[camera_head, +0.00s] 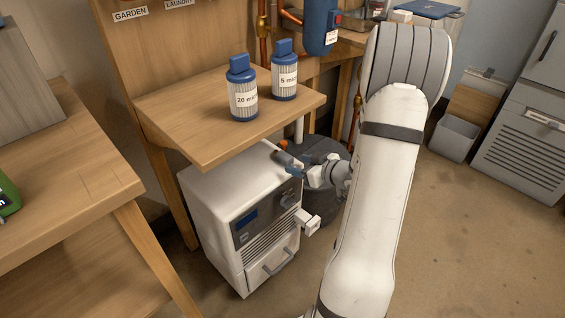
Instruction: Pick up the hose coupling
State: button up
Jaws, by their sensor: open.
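A small orange-brown piece (283,145) shows just behind the gripper, under the shelf edge. It may be the hose coupling, but it is too small to tell. I cannot tell whether the gripper touches anything.
The white machine (225,190) stands under a wooden shelf (185,120) bearing two blue-capped filter bottles (243,95). A dark round tank (322,205) is behind my wrist. A wooden bench (75,190) is at left.

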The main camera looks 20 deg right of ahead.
aim_at(290, 161)
jog(key=x, duration=0.1)
jog(key=b+x, duration=0.2)
jog(key=shift+w+d+f, duration=0.15)
jog(key=shift+w+f, duration=0.2)
jog(key=shift+w+a+f, duration=0.1)
jog(key=shift+w+a, duration=0.1)
jog(key=shift+w, duration=0.35)
jog(key=shift+c, duration=0.3)
jog(key=c, duration=1)
